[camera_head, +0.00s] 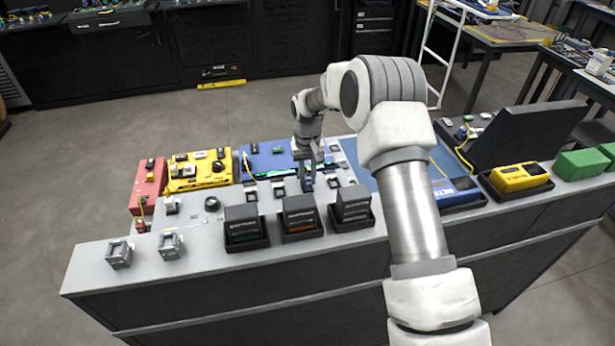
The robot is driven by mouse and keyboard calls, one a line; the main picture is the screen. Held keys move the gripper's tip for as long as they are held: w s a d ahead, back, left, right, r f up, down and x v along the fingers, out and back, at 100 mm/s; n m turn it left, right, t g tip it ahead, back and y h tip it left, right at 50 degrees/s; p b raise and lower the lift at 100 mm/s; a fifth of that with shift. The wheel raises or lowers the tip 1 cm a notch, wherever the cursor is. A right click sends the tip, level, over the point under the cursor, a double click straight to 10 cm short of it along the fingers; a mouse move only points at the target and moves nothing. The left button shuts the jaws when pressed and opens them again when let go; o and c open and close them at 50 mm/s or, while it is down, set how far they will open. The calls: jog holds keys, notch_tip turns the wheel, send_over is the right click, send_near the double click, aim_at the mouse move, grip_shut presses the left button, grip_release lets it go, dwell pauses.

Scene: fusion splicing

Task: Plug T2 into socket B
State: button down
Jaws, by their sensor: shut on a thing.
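My gripper (306,178) points down over the grey bench, just behind the black bins. It is shut on a small dark piece with a bluish tint (307,185), which is probably the plug T2, though no label can be read. Several small grey and black socket-like blocks stand in this area, one to the left of the gripper (278,189) and one to the right (333,181). I cannot tell which of them is socket B. Whether the held piece touches the bench or a block is too small to tell.
Three black bins (246,246) line the front edge. Two grey fixtures (119,255) stand at the left. Red (148,188), yellow (200,170) and blue (265,160) units line the back. A black panel (525,132) and a yellow case (518,177) are at the right.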

jog(key=shift+f, duration=0.25)
jog(key=c, duration=0.7)
grip_release()
jog(key=shift+o, duration=0.2)
notch_tip(320, 180, up, 17)
jog(key=s+d+r+t, duration=0.2)
jog(key=s+d+r, duration=0.2)
jog(key=s+r, duration=0.5)
jog(key=s+d+r+m+t, duration=0.1)
jog(key=s+d+r, duration=0.2)
jog(key=s, duration=0.6)
jog(key=s+d+r+m+t, duration=0.1)
jog(key=s+d+r, duration=0.25)
jog(key=s, duration=0.65)
jog(key=s+d+f+t, duration=0.1)
jog(key=s+f, duration=0.3)
jog(key=s, duration=0.4)
jog(key=shift+d+t, duration=0.3)
jog(key=shift+d, duration=0.1)
